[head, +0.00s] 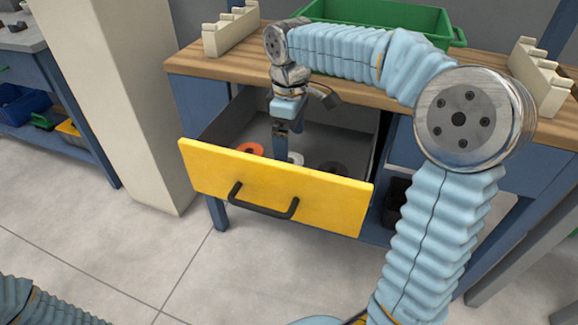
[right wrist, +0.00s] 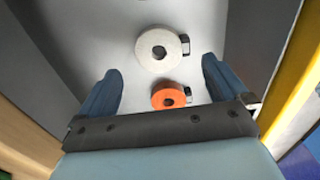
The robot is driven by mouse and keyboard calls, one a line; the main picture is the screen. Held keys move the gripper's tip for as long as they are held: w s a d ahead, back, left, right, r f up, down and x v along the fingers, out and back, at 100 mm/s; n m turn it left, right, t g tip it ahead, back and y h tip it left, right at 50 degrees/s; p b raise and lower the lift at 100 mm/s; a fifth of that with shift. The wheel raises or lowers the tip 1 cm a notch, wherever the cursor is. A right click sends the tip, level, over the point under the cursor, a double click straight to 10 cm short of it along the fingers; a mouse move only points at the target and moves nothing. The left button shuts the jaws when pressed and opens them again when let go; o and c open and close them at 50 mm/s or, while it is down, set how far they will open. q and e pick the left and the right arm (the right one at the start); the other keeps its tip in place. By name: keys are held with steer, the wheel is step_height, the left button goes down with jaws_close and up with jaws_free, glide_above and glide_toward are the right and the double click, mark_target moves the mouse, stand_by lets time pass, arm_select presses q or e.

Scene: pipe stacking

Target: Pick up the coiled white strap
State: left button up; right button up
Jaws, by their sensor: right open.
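The coiled white strap (right wrist: 158,36) lies flat on the floor of the open drawer (head: 275,187), a ring with a small dark buckle at its side. In the head view it is partly hidden behind the drawer front (head: 295,157). My right gripper (right wrist: 158,72) points down into the drawer, its two fingers open and empty. In the right wrist view the strap lies beyond the fingertips, and an orange coiled strap (right wrist: 159,102) shows between the fingers. My left gripper is not in view.
The orange coil (head: 250,148) lies left of the white one in the head view, and a dark coil (head: 332,167) lies right. The drawer walls surround my gripper. A green bin (head: 385,17) and cream racks (head: 231,30) stand on the wooden worktop (head: 475,75).

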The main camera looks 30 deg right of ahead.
mark_target(294, 158)
steer(key=f, duration=0.6)
steer(key=shift+s+a+f+b, duration=0.1)
steer(key=shift+a+f+b, duration=0.1)
steer(key=shift+f+b, duration=0.15)
steer(key=c, duration=0.9)
